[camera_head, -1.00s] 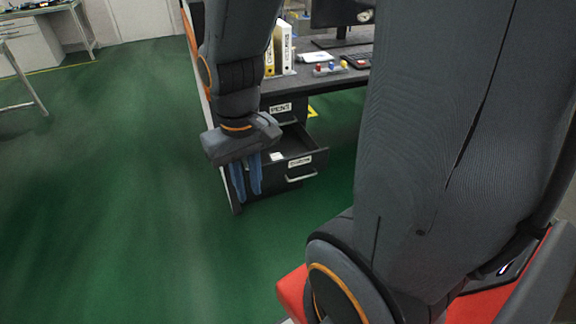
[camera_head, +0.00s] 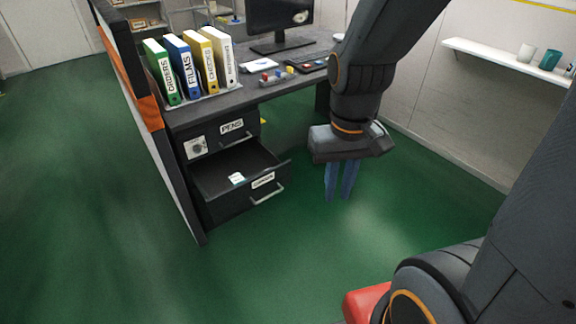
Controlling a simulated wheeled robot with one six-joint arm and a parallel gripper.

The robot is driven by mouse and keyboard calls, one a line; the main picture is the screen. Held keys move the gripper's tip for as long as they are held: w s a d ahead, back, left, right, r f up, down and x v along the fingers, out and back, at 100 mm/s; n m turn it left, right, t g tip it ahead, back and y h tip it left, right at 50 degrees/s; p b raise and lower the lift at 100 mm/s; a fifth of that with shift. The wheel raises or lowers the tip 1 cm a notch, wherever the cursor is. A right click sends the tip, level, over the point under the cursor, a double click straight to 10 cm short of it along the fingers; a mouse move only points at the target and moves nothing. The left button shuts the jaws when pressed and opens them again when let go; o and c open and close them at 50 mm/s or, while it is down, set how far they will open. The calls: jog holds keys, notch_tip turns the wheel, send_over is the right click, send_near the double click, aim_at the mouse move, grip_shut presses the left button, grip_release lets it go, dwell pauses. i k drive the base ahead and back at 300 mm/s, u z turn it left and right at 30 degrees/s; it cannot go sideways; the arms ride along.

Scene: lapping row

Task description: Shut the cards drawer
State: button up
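The cards drawer (camera_head: 222,203) is the lower drawer of the dark desk pedestal. It stands pulled out, with its open inside showing and a small white item (camera_head: 237,178) in it. Its front has a white label, hard to read, and a bar handle (camera_head: 267,194). My gripper (camera_head: 339,196) points down to the right of the drawer front, apart from it. Its two blue fingers are spread with a gap and hold nothing.
The upper drawer, labelled PENS (camera_head: 232,126), is shut. The desk top (camera_head: 225,98) carries several binders (camera_head: 190,68), a monitor (camera_head: 279,20) and small items. A wall shelf (camera_head: 510,60) is at the right. Green floor (camera_head: 270,270) is clear before the drawer.

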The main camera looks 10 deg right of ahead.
aim_at(264, 174)
jog(key=z, duration=0.8)
jog(key=i, duration=0.75)
jog(key=u, duration=1.6)
